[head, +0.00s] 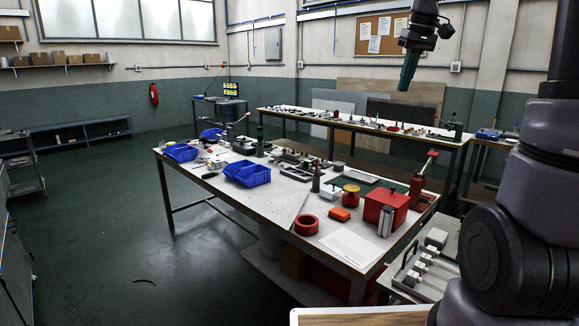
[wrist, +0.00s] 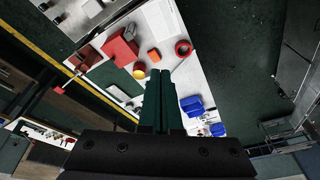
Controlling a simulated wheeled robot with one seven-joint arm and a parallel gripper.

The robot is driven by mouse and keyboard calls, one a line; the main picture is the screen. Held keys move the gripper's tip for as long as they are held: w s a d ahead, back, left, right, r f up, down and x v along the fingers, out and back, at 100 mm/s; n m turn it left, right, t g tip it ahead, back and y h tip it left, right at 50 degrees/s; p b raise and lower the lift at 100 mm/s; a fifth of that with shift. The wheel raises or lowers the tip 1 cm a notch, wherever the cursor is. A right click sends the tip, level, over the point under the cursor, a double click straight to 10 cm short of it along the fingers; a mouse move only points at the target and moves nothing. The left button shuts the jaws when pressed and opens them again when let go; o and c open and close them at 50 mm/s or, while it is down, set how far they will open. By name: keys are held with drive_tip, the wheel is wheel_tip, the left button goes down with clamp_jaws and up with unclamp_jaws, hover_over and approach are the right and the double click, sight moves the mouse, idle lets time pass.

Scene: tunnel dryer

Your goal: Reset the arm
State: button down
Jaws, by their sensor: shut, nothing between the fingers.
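My gripper (head: 408,72) hangs high at the upper right of the head view, pointing down, well above the benches. Its two green fingers lie together in the wrist view (wrist: 159,88), shut and empty. Nothing is in contact with the fingertips. My dark arm fills the right side of the head view. The link between it and the gripper is partly out of the picture.
A white workbench (head: 262,198) stands below, bearing blue bins (head: 247,173), a red box (head: 386,207) and a red tape roll (head: 306,225). A second bench (head: 350,124) stands behind it. Open green floor (head: 160,240) lies at left.

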drive_tip(key=s+a+f+m+t, duration=0.2)
drive_tip(key=s+m, duration=0.1)
drive_tip(key=s, duration=0.8)
drive_tip(key=s+a+f+m+t, duration=0.1)
drive_tip(key=s+a+m+t, duration=0.1)
drive_tip(key=s, duration=0.9)
drive_tip(key=shift+a+f+m+y, duration=0.4)
drive_tip(key=shift+a+m, duration=0.1)
drive_tip(key=shift+m, duration=0.1)
